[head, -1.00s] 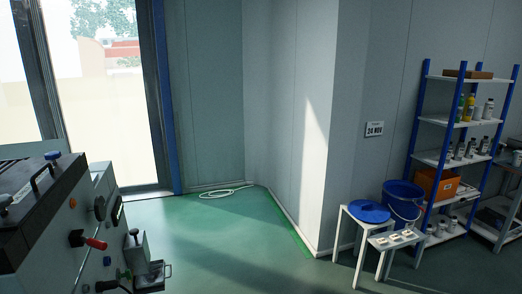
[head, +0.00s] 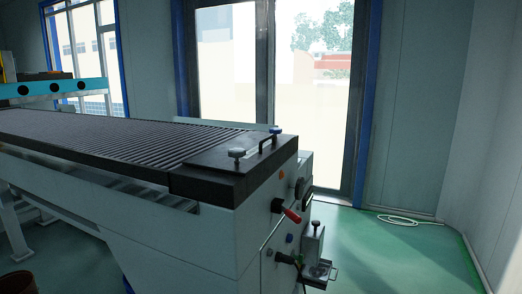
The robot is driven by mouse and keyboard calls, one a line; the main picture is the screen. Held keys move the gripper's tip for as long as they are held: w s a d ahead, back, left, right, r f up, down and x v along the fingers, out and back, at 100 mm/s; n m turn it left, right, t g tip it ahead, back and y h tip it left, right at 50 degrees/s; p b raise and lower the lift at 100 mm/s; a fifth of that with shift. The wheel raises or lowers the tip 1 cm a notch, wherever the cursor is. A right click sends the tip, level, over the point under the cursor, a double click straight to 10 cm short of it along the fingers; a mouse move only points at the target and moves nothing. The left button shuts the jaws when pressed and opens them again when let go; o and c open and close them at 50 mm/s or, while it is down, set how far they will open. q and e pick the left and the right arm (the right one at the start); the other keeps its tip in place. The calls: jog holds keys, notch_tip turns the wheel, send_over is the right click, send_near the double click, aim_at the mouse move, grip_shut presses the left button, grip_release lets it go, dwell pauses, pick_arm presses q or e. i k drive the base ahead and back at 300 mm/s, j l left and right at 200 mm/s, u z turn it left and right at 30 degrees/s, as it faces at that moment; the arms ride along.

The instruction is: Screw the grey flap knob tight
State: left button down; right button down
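A grey round knob (head: 237,153) stands upright on a short stem on the dark flat plate (head: 212,176) at the right end of a long machine. I cannot tell how tight it is. A second knob with a blue top (head: 275,130) sits at the far corner of that plate. A black bar handle (head: 268,142) is between the two knobs. Neither of my grippers is in view.
The machine's ribbed top (head: 110,135) stretches left. A red-tipped lever (head: 291,215) and a small box with a tray (head: 318,270) project from its end. Green floor (head: 370,255) is clear at right, apart from a coiled white hose (head: 398,219).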

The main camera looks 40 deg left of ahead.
aim_at(237, 152)
jog(key=u, duration=1.2)
